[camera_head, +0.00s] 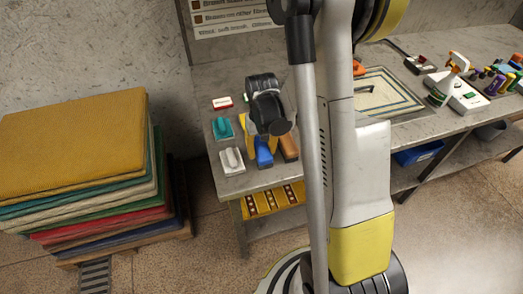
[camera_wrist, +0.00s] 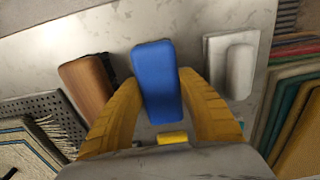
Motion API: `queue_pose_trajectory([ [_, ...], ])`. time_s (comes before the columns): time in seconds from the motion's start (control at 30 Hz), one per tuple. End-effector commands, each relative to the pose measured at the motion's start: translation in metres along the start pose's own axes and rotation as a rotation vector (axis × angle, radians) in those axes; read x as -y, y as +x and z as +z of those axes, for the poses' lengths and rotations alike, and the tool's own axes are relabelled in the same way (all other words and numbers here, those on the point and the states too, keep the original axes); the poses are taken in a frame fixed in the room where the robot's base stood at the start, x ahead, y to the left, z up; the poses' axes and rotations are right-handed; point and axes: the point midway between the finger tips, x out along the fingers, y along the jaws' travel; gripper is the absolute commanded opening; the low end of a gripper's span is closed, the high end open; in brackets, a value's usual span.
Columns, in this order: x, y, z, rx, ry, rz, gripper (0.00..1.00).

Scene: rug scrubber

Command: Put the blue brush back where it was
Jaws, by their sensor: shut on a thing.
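The blue brush (camera_head: 264,154) is at the front left of the workbench in the head view, between a white brush (camera_head: 231,161) and a brown wooden brush (camera_head: 289,147). My gripper (camera_head: 262,148) reaches down over it, with its yellow fingers on either side. In the wrist view the blue brush (camera_wrist: 157,75) stands between the two yellow fingers of my gripper (camera_wrist: 160,85), which are shut on it.
The workbench (camera_head: 210,85) also holds a teal brush (camera_head: 222,128), a red-and-white item (camera_head: 222,103) and a patterned rug (camera_head: 390,92). Bottles and tools stand at its right. Stacked rugs (camera_head: 75,135) stand left of the bench, across a gap of floor.

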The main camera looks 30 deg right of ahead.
Motion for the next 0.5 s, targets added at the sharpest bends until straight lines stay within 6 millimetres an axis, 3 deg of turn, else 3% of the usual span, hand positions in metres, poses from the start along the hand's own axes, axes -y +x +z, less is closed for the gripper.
queue_pose_trajectory([
  [0.03, 0.000, 0.001, 0.000, 0.000, 0.000, 0.000, 0.52],
  [0.07, 0.000, 0.001, 0.000, 0.000, 0.000, 0.000, 0.61],
  [0.1, 0.000, 0.001, 0.000, 0.000, 0.000, 0.000, 0.63],
  [0.37, 0.000, 0.000, 0.000, 0.000, 0.000, 0.000, 0.63],
  [0.5, 0.000, -0.010, 0.000, 0.000, 0.000, 0.000, 0.63],
])
